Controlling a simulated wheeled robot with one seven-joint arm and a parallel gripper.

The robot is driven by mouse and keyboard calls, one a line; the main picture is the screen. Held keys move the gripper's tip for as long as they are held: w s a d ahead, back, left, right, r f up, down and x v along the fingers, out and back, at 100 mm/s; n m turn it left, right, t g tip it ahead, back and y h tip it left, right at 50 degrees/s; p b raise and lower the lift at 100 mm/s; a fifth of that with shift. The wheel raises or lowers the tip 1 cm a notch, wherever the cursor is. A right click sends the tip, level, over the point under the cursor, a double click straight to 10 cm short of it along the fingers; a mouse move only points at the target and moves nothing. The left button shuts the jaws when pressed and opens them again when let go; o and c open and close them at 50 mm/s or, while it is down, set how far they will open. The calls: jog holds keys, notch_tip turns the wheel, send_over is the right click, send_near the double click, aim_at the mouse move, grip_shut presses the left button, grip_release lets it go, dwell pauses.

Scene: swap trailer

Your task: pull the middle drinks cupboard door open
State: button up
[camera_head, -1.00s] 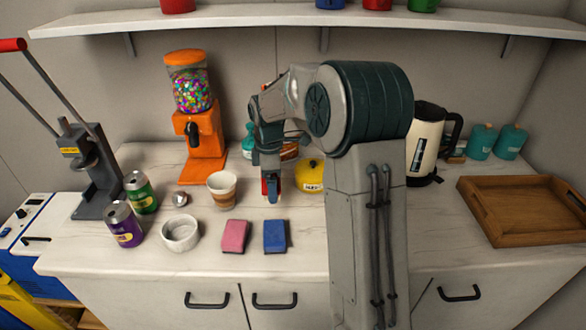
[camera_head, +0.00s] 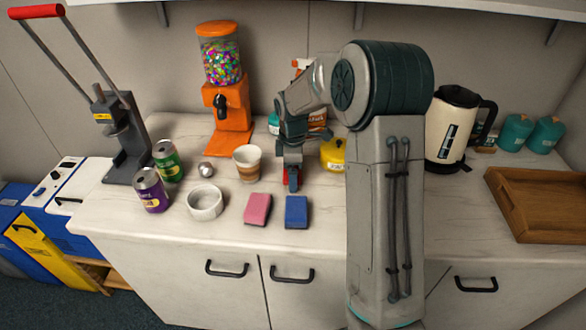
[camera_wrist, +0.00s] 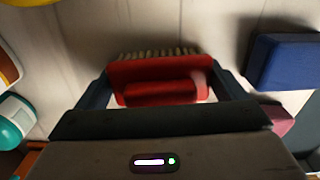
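The middle cupboard door (camera_head: 310,307) is below the front edge of the counter, and it is shut. Its black bar handle (camera_head: 292,275) is near its upper left corner. My arm hides the right part of this door. My gripper (camera_head: 291,187) points down over the counter behind the blue sponge, well above and behind the handle. In the wrist view its fingers (camera_wrist: 162,85) are spread wide, with a red brush (camera_wrist: 160,72) showing between them. The door is not visible in the wrist view.
Doors with handles flank it at left (camera_head: 227,270) and right (camera_head: 476,286); both are shut. A blue sponge (camera_head: 297,212), pink sponge (camera_head: 258,208) and white bowl (camera_head: 205,202) stand near the counter's front. A wooden tray (camera_head: 545,228) is at right. Space before the doors looks clear.

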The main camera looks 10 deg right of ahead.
jog(key=shift+o, duration=0.8)
jog(key=shift+r, duration=0.6)
notch_tip(320, 180, up, 12)
jog(key=s+m+t, duration=0.2)
jog(key=s+m, duration=1.3)
jog(key=s, duration=1.2)
jog(key=shift+f+t, duration=0.4)
jog(key=shift+s+f, duration=0.2)
jog(key=shift+s, duration=0.05)
jog(key=c, duration=0.4)
jog(key=shift+s+m, duration=0.1)
jog(key=shift+m, duration=0.2)
jog(key=c, duration=1.1)
jog(key=shift+f, duration=0.1)
